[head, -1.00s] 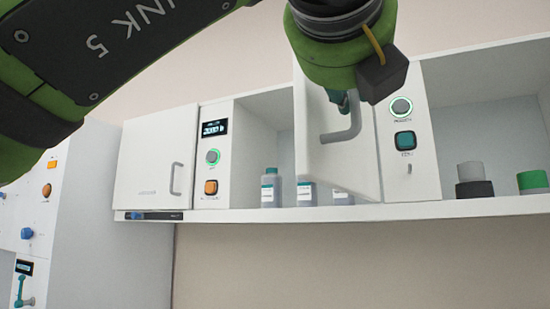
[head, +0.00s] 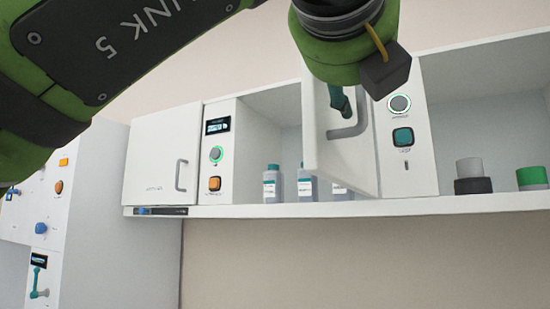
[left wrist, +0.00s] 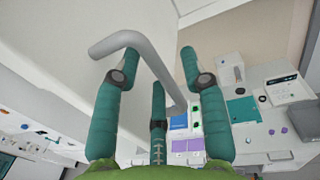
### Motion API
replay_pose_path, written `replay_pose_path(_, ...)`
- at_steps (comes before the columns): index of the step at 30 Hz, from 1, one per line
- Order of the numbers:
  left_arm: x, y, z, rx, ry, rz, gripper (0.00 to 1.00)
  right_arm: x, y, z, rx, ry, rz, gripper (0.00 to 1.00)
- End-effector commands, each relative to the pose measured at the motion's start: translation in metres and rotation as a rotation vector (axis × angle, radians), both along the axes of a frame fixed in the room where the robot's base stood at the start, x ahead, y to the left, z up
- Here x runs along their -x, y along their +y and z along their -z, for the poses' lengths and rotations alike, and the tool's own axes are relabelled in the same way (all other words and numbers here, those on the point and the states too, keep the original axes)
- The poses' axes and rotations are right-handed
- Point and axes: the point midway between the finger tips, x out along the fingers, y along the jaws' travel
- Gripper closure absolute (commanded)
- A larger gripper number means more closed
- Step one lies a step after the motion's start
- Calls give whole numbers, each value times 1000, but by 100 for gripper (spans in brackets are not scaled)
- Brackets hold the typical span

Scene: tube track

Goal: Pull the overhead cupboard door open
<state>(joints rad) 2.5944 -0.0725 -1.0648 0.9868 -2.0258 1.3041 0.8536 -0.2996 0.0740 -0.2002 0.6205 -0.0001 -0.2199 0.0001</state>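The overhead cupboard door (head: 322,150) is a white panel standing swung out from the wall unit, with bottles visible behind its free edge. Its grey bar handle (head: 350,131) is on the face toward me. My left gripper (head: 341,103) is at the handle, and its wrist hides the door's top. In the left wrist view the handle (left wrist: 152,62) runs between the teal fingers of the gripper (left wrist: 157,62), which are spread apart and not closed around the bar. I cannot tell whether a finger touches it. My right gripper is not in view.
A shut cupboard (head: 158,160) is on the left, beside a panel with a display and an orange button (head: 214,184). Bottles (head: 271,184) stand on the shelf (head: 260,211). Right of the door are a button panel (head: 402,145) and an open bay with jars (head: 473,178).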

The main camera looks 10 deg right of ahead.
Motion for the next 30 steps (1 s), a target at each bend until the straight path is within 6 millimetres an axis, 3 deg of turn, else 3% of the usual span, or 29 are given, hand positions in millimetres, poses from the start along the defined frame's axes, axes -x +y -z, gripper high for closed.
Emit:
replay_pose_path(11,11,5,-1,0,-1,1,57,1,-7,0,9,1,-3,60)
replay_pose_path(24,89,44,0,0,-4,0,57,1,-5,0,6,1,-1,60)
replay_pose_path(30,106,53,0,1,-2,0,57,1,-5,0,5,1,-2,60)
